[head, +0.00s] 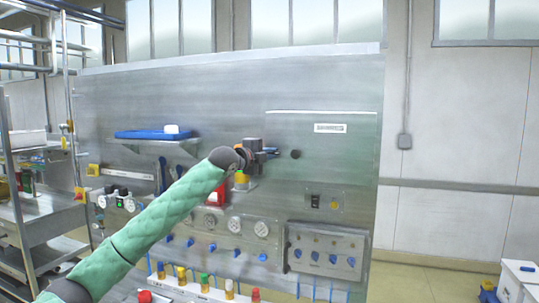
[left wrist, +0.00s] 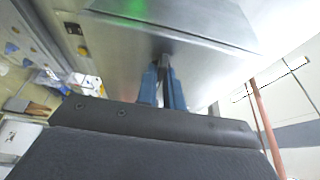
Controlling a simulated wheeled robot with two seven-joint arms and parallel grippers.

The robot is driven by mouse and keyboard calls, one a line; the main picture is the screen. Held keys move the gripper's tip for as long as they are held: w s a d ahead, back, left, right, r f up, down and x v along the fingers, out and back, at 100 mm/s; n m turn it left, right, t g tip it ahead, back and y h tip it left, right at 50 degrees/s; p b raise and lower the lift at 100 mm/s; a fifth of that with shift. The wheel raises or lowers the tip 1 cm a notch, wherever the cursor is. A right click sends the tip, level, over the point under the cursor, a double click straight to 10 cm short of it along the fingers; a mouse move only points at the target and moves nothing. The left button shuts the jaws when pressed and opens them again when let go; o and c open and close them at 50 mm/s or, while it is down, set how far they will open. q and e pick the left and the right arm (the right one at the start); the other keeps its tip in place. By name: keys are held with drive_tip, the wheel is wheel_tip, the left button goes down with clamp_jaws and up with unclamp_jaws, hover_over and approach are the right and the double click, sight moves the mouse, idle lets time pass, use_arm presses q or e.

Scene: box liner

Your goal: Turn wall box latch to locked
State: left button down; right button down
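The wall box (head: 340,165) is a grey metal box with a flat door and a white label, set on the upright metal panel. A small dark round knob (head: 295,154), which looks like its latch, sits at the door's left side. My left gripper (head: 272,153) is just left of the knob in the head view. In the left wrist view, its two blue fingers (left wrist: 164,85) point at the box face (left wrist: 185,30). A dark piece (left wrist: 166,62), likely the latch, shows between or just past the fingertips; contact is unclear. My right gripper is out of view.
A shelf with a blue tray (head: 153,134) sticks out left of the gripper. Gauges (head: 234,225) and blue-handled valves (head: 325,258) are below on the panel.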

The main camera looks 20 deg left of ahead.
use_arm(q)
drive_tip(key=shift+f, duration=0.1)
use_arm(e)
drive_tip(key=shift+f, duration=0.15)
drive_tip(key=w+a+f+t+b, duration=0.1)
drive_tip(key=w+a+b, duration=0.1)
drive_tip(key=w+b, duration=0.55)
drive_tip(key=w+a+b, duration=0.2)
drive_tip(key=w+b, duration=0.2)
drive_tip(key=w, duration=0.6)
use_arm(q)
drive_tip(key=shift+d+f+n+t+y+b, duration=0.15)
drive_tip(key=shift+n+t+y+b, duration=0.9)
drive_tip(key=shift+n, duration=2.7)
drive_tip(key=shift+d+f+n+t+y+b, duration=0.15)
drive_tip(key=shift+n+t+y+b, duration=0.9)
drive_tip(key=shift+n, duration=2.75)
drive_tip(key=shift+d+f+n+t+y+b, duration=0.15)
drive_tip(key=shift+n+t+y+b, duration=0.9)
drive_tip(key=shift+n, duration=2.7)
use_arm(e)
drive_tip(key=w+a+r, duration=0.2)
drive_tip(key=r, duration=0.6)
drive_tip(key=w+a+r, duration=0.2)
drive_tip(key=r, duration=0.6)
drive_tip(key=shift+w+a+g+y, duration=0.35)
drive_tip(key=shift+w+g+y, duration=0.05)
use_arm(q)
drive_tip(key=c, duration=1.5)
unclamp_jaws()
